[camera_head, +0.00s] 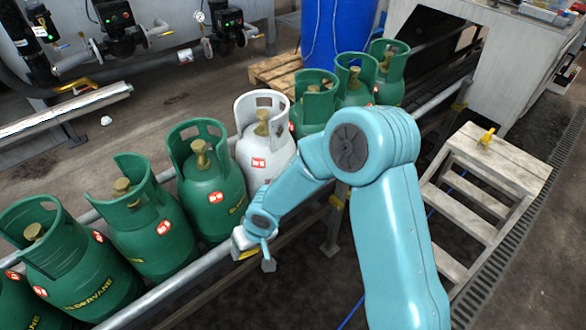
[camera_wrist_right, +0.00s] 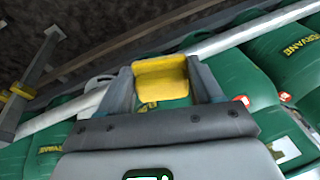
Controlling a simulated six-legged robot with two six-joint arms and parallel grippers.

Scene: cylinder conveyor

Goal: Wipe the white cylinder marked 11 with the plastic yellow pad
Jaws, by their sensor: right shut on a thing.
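The white cylinder (camera_head: 262,150) stands upright in the row on the conveyor, between green cylinders. It has a red label with white marks too small to read for certain. My right gripper (camera_head: 256,254) is in front of the row, low and to the left of the white cylinder, by the front rail. It is shut on the yellow pad (camera_wrist_right: 160,76), which sits between its two fingers in the wrist view. In the head view only a sliver of the pad shows. My right forearm covers part of the white cylinder's lower right side. My left gripper is not in view.
Green cylinders stand close on both sides, such as one to the left (camera_head: 210,195) and one to the right (camera_head: 312,105). A metal rail (camera_head: 165,290) runs along the front. Wooden steps (camera_head: 480,195) with a yellow object (camera_head: 487,137) stand at right.

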